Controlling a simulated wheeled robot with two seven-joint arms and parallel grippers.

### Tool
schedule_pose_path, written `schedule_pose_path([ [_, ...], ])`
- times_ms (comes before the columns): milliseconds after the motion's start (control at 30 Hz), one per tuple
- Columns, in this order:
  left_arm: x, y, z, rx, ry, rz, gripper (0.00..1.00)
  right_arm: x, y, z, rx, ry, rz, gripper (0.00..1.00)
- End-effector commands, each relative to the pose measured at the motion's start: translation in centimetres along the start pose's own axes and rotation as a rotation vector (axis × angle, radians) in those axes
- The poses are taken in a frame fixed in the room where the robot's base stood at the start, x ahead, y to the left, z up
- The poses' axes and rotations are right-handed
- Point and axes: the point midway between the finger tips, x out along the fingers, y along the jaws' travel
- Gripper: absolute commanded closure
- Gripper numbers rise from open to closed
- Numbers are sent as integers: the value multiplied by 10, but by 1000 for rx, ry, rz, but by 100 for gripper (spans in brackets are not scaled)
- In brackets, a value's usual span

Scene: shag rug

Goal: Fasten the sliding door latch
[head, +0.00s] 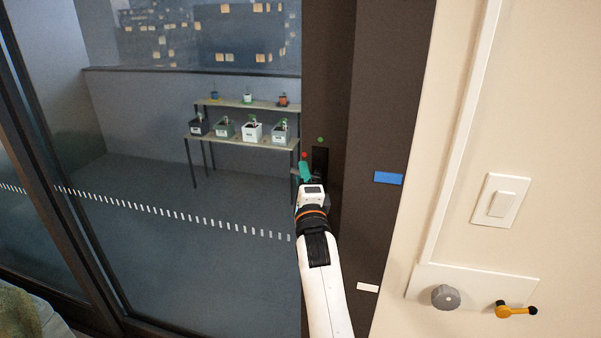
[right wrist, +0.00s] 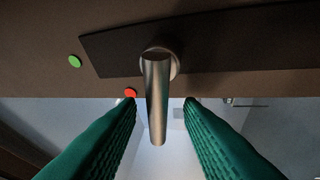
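The latch is a metal lever (right wrist: 157,100) on a round base, set on a long dark plate (right wrist: 225,42) in the right wrist view. The plate also shows in the head view (head: 320,159), on the dark door frame. A green dot (right wrist: 75,61) lies off the plate's end, and a red dot (right wrist: 130,92) beside the lever. My right gripper (head: 305,171) is at the latch; in the right wrist view its teal fingers (right wrist: 159,104) are apart, one on each side of the lever, with gaps showing. In the head view the gripper hides the lever. My left gripper is not in view.
Glass with white dashes (head: 150,207) fills the left, with a shelf of potted plants (head: 240,137) behind it. Right of the latch are a blue tag (head: 388,178), a white tag (head: 368,287), a light switch (head: 501,202), a grey knob (head: 445,297) and a yellow-handled lever (head: 516,311).

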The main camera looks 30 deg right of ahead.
Motion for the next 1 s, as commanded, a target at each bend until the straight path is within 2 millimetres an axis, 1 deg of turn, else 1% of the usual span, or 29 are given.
schedule_pose_path([
  [33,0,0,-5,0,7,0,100,0,0,0,0,0,0,67],
  [167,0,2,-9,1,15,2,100,0,0,0,0,0,0,67],
  [367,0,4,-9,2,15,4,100,0,0,0,0,0,0,98],
  [400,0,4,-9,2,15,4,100,0,0,0,0,0,0,100],
  [567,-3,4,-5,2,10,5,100,0,1,0,-11,3,-5,100],
  [800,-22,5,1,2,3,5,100,0,-1,0,-130,29,-61,100],
  [1000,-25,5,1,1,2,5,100,-1,-4,0,-175,39,-77,100],
])
